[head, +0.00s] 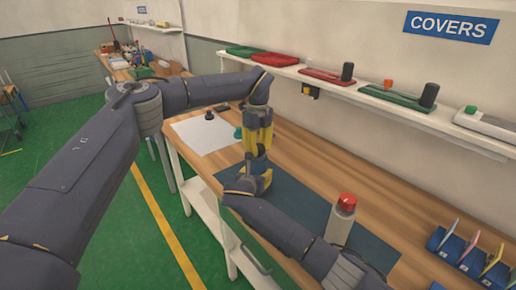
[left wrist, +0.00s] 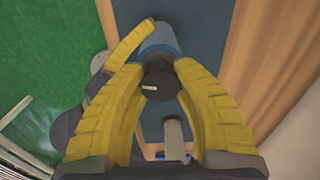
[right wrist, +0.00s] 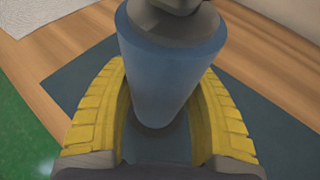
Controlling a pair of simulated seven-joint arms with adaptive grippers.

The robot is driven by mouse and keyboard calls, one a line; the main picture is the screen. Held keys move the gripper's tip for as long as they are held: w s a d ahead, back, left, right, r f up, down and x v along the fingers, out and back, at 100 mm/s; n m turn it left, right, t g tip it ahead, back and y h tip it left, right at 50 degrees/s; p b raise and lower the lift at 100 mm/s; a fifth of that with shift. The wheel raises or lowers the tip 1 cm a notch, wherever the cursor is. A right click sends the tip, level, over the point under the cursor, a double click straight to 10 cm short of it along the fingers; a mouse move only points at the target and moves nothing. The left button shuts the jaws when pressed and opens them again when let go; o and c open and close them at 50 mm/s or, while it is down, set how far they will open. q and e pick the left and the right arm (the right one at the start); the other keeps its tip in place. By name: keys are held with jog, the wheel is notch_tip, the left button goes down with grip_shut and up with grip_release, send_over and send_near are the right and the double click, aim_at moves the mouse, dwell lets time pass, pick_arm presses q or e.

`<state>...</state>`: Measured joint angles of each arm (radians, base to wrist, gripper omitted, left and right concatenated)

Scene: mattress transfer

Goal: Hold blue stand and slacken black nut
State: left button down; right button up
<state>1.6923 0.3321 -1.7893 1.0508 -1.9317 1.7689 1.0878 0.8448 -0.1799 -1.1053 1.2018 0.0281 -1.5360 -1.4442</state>
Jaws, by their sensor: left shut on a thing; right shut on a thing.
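The blue stand (right wrist: 170,65) is an upright blue cylinder with a grey upper part, between the yellow fingers of my right gripper (right wrist: 167,90). In the head view my right gripper (head: 256,182) is low over the dark mat, shut on the stand, which is mostly hidden there. The black nut (left wrist: 160,82) is a dark round piece with a pale mark, above the stand in the left wrist view. My left gripper (head: 256,152) points down from above. Its yellow fingers (left wrist: 161,72) are shut on the nut.
A dark mat (head: 300,193) lies on the wooden bench (head: 410,192). A grey post with a red top (head: 346,204) stands at the right. A blue rack (head: 470,258) is at the lower right. A white sheet (head: 190,138) lies at the left. A wall shelf (head: 420,113) carries covers.

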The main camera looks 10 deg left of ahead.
aim_at(258, 146)
jog(key=shift+r, duration=0.15)
pick_arm(q)
jog(key=c, duration=0.9)
grip_release()
notch_tip(258, 146, up, 12)
pick_arm(e)
jog(key=o, duration=1.6)
jog(key=shift+o, duration=0.2)
jog(key=shift+s, duration=0.15)
